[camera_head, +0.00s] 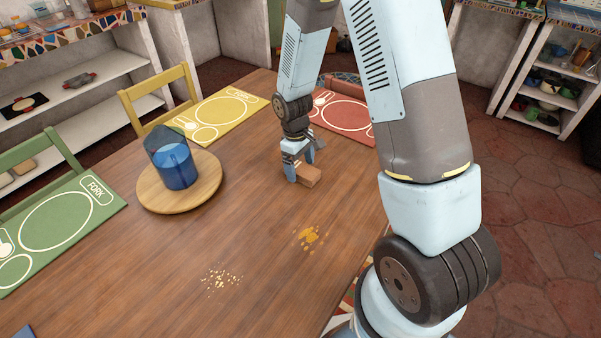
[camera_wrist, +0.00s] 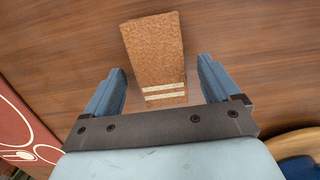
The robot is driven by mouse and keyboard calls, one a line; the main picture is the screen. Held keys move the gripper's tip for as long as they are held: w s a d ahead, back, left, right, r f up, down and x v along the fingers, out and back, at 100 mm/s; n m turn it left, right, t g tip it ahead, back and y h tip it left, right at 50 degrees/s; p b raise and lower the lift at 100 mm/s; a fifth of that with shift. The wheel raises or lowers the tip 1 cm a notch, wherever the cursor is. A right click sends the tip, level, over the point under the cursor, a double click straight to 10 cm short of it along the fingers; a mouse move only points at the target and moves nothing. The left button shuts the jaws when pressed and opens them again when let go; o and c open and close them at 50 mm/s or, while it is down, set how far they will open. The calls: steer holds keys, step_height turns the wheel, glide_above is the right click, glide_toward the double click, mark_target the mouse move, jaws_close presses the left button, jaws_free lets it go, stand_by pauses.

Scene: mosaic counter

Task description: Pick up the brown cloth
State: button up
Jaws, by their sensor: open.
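The brown cloth (camera_wrist: 155,50) is a folded block with two pale stripes near one end. It lies on the wooden table. In the wrist view its striped end is between the two blue fingers of my gripper (camera_wrist: 162,85), with a gap on each side. In the head view the cloth (camera_head: 308,176) shows right beside my gripper (camera_head: 303,171), which points down close to the table. My gripper is open and holds nothing. In the head view part of the cloth is hidden behind a finger.
A round wooden board (camera_head: 150,198) with a blue container (camera_head: 174,167) stands to the left. Yellow crumbs (camera_head: 222,278) and an orange-yellow spill (camera_head: 308,238) lie on the front table. Green (camera_head: 75,215), yellow (camera_head: 235,108) and red (camera_head: 343,118) placemats lie along the edges.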

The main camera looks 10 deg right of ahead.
steer(key=shift+d+f, duration=0.1)
steer(key=shift+f, duration=0.6)
steer(key=c, duration=1.1)
steer(key=shift+r, duration=0.1)
steer(key=shift+c, duration=0.2)
